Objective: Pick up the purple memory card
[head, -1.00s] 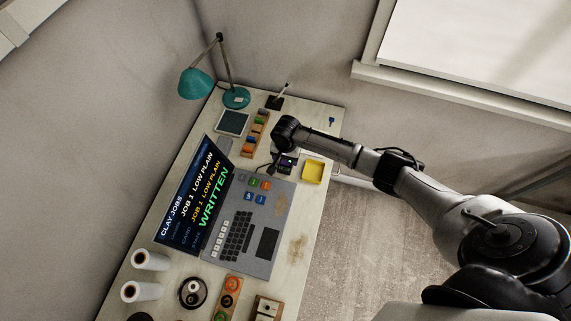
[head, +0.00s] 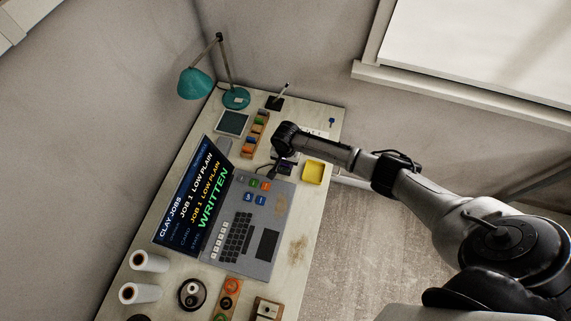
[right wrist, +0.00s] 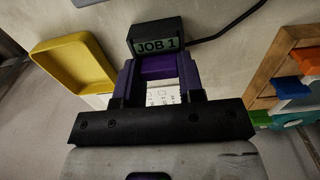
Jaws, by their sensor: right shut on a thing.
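The purple memory card (right wrist: 158,66) shows between the fingers of my right gripper (right wrist: 158,74) in the right wrist view. The fingers are shut on it. It lies right by a small dark box (right wrist: 158,40) with a lit "JOB 1" label and a black cable; I cannot tell whether the card still touches the box. In the head view my right gripper (head: 284,168) is over the desk beyond the laptop, largely hidden under my wrist. My left gripper is not in view.
A yellow tray (head: 313,172) sits beside the gripper at the desk's right edge. A wooden rack (head: 256,135) of colored pieces is on the other side. The laptop (head: 236,225) screen reads "WRITTEN". A teal lamp (head: 236,98) stands at the back.

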